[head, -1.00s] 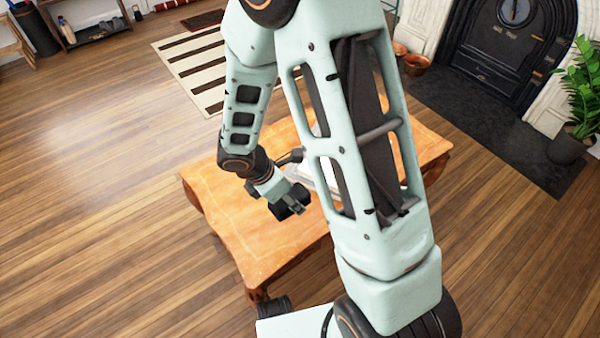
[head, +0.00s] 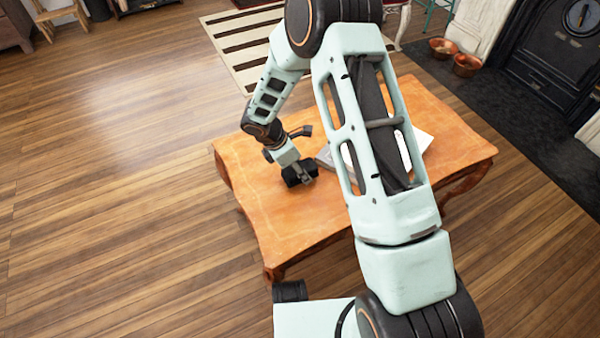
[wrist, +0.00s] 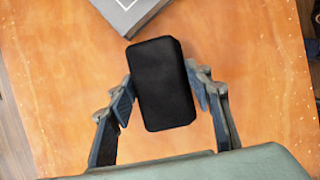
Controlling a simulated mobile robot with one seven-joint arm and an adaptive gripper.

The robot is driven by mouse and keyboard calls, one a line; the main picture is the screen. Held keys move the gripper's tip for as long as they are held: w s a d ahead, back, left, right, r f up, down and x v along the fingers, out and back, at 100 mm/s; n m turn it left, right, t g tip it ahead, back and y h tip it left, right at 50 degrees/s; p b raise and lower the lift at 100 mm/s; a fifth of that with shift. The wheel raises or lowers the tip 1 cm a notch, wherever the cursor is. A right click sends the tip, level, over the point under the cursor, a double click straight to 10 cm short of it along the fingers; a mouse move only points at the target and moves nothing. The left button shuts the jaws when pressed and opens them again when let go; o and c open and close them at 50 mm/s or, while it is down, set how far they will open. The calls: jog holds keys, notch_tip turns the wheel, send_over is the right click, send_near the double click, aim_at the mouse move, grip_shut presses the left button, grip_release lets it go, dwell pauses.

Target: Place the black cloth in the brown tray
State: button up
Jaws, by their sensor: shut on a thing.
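The black cloth (wrist: 162,82) is a dark folded rectangular block between the two fingers of my gripper (wrist: 165,97) in the wrist view. My gripper is shut on it, with a finger at each long side. The head view shows the cloth (head: 299,172) as a small black shape at my gripper (head: 303,177), over the left part of the wooden table. I cannot tell its exact height above the tabletop. I do not see a brown tray in either current view; my arm covers part of the table.
The orange-brown table (head: 262,205) has bare space at its left and front. A grey flat object (wrist: 128,8), perhaps a book, lies ahead of the cloth. A white item (head: 422,139) lies behind my arm. Copper bowls (head: 466,65) stand on the floor near the fireplace.

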jog(key=shift+f, duration=0.8)
jog(key=shift+f, duration=0.15)
jog(key=o, duration=1.2)
